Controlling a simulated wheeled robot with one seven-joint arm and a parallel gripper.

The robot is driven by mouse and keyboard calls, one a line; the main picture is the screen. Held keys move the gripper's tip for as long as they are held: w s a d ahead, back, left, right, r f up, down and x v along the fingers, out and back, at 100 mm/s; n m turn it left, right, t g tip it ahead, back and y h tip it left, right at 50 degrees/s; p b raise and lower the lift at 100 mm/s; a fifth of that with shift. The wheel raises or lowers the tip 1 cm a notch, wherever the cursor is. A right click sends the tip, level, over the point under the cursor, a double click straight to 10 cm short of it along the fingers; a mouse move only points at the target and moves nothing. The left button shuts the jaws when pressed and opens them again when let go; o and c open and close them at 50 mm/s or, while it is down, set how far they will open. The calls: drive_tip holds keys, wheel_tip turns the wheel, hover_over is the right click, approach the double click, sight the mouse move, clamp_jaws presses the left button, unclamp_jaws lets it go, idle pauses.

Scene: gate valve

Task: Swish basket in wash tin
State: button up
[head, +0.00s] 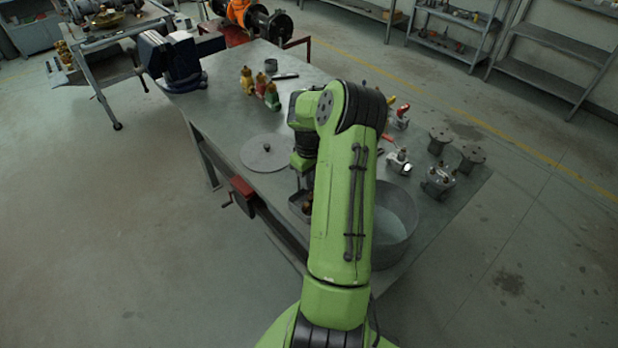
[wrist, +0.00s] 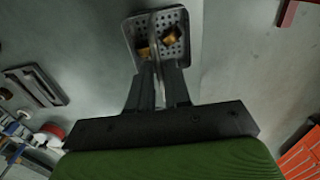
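The basket (wrist: 172,48) is a small grey rectangular tray with a perforated floor, at the top middle of the wrist view. Brass-coloured parts (wrist: 171,35) lie in it. In the head view the basket (head: 296,207) shows partly beside my arm, near the bench's front edge. My gripper (wrist: 160,68) has its two fingers close together at the basket's near edge.
A round lid (head: 252,158) with a knob lies on the workbench (head: 225,115), left of my arm. Small bottles (head: 271,97) and a vise (head: 172,60) stand farther back. Valve parts (head: 438,180) and grey flanged pieces (head: 471,157) lie behind and right of the tin.

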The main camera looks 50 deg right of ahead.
clamp_jaws()
drive_tip(key=shift+r+p, duration=1.9)
drive_tip(key=shift+r, duration=0.6)
